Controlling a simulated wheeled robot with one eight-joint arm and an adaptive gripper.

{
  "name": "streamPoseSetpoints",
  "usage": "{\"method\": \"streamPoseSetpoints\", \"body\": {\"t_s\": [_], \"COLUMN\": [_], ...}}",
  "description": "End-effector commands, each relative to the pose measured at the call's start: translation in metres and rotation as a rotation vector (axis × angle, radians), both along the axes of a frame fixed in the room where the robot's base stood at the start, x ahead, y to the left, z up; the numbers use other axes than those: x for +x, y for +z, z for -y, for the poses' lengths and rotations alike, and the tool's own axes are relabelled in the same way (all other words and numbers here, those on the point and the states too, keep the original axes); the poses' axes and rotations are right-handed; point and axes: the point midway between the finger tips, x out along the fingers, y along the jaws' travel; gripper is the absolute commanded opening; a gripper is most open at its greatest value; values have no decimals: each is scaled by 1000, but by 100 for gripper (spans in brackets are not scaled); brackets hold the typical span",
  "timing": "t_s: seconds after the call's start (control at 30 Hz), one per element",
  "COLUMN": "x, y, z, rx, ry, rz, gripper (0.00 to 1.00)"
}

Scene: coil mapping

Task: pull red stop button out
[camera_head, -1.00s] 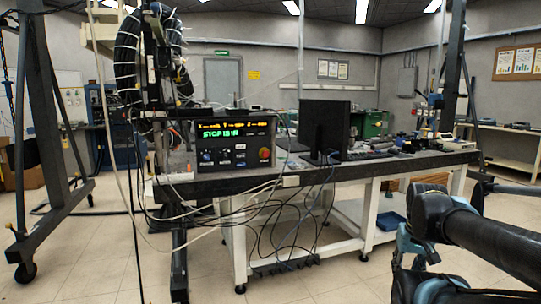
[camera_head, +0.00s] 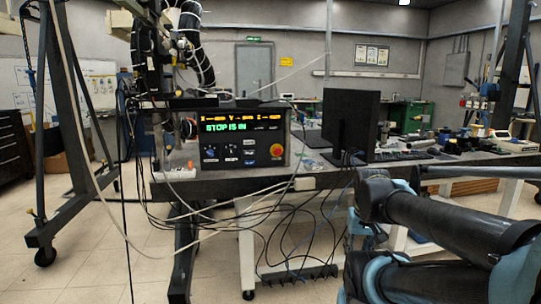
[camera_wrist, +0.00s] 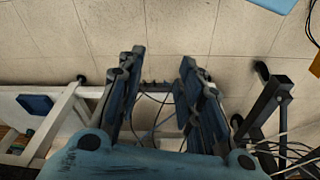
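The button is not in the wrist view. In the head view my arm is at the lower right, well apart from the button.
A black monitor (camera_head: 350,122) stands on the bench (camera_head: 320,180) just right of the box. Loose cables (camera_head: 290,235) hang from the bench's front edge to a power strip. A dark gantry post (camera_head: 50,130) stands at the left. The floor in front is clear.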

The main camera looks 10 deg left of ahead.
Motion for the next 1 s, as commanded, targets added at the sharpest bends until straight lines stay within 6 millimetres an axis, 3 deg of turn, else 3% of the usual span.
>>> {"method": "streamPoseSetpoints", "body": {"t_s": [0.23,0.27,0.33,0.47,0.67,1.0], "x": [0,0,-4,6,66,175], "y": [0,0,3,8,28,93], "z": [0,0,-1,-12,-65,-163], "rx": [0,0,3,46,260,794], "ry": [0,0,0,-20,-122,-426], "rz": [0,0,9,49,187,361], "gripper": [33,36,51,54,54,54]}}
